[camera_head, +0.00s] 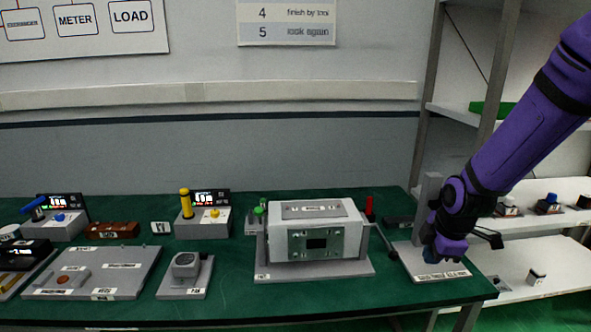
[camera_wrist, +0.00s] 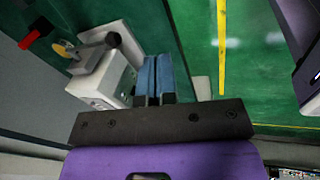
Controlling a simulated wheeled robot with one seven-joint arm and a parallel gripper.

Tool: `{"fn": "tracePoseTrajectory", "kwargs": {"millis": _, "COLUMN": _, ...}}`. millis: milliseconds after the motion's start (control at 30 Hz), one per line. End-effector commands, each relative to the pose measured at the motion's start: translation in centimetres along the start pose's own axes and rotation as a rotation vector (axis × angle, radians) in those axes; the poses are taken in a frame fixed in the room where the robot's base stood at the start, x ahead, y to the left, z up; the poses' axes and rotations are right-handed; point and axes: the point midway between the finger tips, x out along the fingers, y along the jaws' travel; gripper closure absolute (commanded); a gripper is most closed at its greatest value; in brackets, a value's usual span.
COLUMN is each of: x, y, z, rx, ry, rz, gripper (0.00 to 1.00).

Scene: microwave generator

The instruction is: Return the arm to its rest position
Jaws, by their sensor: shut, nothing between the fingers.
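My purple arm (camera_head: 520,130) reaches in from the upper right in the head view. My gripper (camera_head: 432,257) points down at the right end of the green table, low over a labelled grey plate (camera_head: 408,262). Its dark wrist and purple body hide part of that plate. In the wrist view, the blue fingers of my gripper (camera_wrist: 152,62) are shut side by side with nothing between them. I cannot tell from the head view whether the fingertips touch the plate.
A grey-white box unit (camera_head: 290,237) stands left of my gripper, with a red-handled part (camera_head: 369,205) beside it. A pale block (camera_wrist: 103,85) is close left of the fingers in the wrist view. Shelves (camera_head: 555,195) with small items stand behind and right of the arm.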

Motion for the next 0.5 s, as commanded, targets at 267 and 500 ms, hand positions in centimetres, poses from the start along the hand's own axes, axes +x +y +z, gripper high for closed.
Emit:
{"fn": "tracePoseTrajectory", "kwargs": {"millis": 267, "x": -7.4, "y": -1.1, "z": -1.3, "rx": 0.289, "ry": -0.078, "rz": 0.059, "gripper": 1.0}}
{"fn": "tracePoseTrajectory", "kwargs": {"millis": 500, "x": -13.9, "y": -3.5, "z": -2.5, "rx": 0.585, "ry": -0.087, "rz": 0.128, "gripper": 1.0}}
